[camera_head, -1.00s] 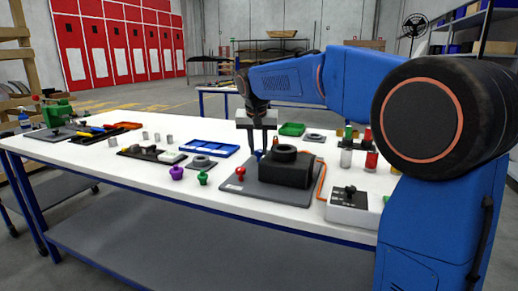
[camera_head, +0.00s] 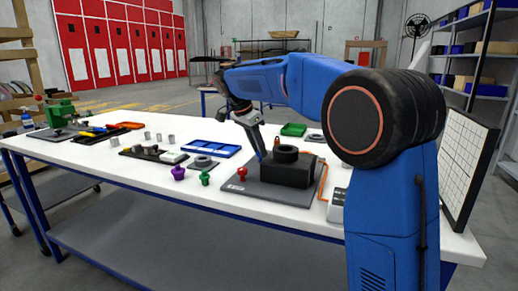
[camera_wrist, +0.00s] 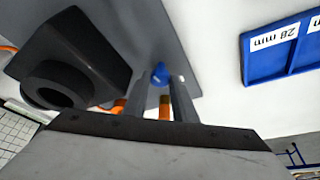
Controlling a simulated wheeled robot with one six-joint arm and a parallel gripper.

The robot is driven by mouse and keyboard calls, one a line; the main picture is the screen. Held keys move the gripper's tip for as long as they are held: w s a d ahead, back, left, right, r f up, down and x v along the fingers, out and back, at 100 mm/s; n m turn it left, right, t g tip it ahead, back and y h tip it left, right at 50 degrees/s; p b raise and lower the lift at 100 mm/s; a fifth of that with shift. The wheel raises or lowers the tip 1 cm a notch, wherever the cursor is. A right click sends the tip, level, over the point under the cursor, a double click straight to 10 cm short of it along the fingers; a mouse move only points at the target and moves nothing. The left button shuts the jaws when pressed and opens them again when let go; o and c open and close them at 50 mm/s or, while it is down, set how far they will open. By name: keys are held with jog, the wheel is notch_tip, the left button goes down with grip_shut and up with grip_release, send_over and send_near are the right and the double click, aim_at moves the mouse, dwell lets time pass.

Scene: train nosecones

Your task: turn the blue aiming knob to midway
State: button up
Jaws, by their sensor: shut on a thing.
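The blue aiming knob (camera_wrist: 159,74) sits at the side of a black lamp-like housing (camera_head: 287,172) with a dark ring on top, on a grey base plate (camera_head: 255,191). The housing also shows in the wrist view (camera_wrist: 80,55). My gripper (camera_wrist: 160,84) has its fingers on either side of the knob and is shut on it. In the head view my gripper (camera_head: 261,152) reaches down at a tilt to the housing's left side. The knob is mostly hidden there, and its pointer angle cannot be read.
A red knob (camera_head: 241,173) stands on the base plate's left part. Green (camera_head: 205,179) and purple (camera_head: 178,173) knobs stand to the left on the table. A blue tray (camera_head: 211,148) lies behind. A white gridded panel (camera_head: 462,165) stands at right, beyond my arm.

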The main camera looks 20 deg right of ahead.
jog(key=shift+w+m+g, duration=0.1)
jog(key=shift+m+g, duration=0.2)
jog(key=shift+m, duration=0.5)
jog(key=o, duration=1)
jog(key=v, duration=1.7)
jog(key=shift+a+r, duration=0.15)
jog(key=shift+a, duration=0.15)
